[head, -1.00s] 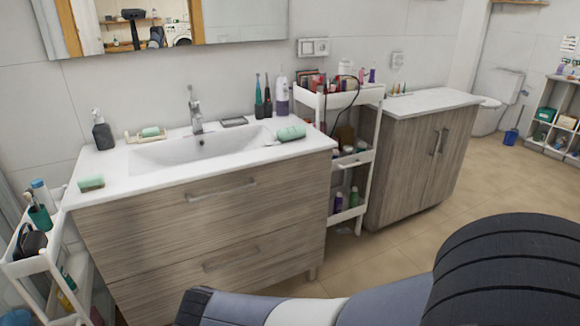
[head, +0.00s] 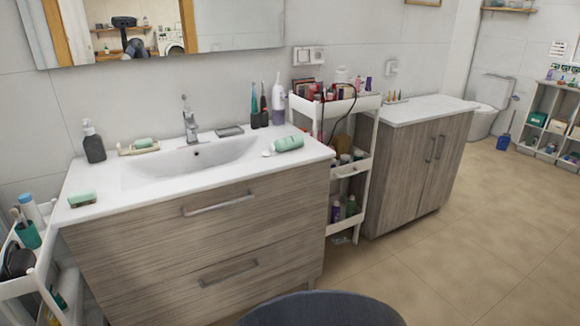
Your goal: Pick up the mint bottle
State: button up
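A mint-green bottle (head: 289,143) lies on its side on the right end of the white sink counter (head: 90,190) in the head view. A small white piece beside its left end may be its cap. The bottle is close to the basin's right edge and nothing is touching it from above. My gripper is out of view. Only a dark rounded part of my own arm shows at the bottom edge.
A white cart (head: 366,104) crowded with cosmetics stands right of the sink cabinet. Dark and white toothbrush-like items (head: 265,108) stand behind the bottle. A soap dispenser (head: 93,142) is at the far left.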

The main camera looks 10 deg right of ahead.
aim_at(288, 143)
jog(key=i+j+z, duration=0.1)
jog(key=i+z, duration=0.15)
jog(key=z, duration=0.15)
jog(key=i+j+z, duration=0.2)
jog(key=z, duration=0.25)
jog(key=i+j+z, duration=0.2)
jog(key=z, duration=0.2)
jog(key=i+j+z, duration=0.15)
jog(key=j+z, duration=0.3)
jog(key=i+j, duration=0.15)
jog(key=j, duration=0.3)
jog(key=i+j+z, duration=0.1)
jog(key=j, duration=0.3)
jog(key=i+j, duration=0.1)
jog(key=j, duration=0.35)
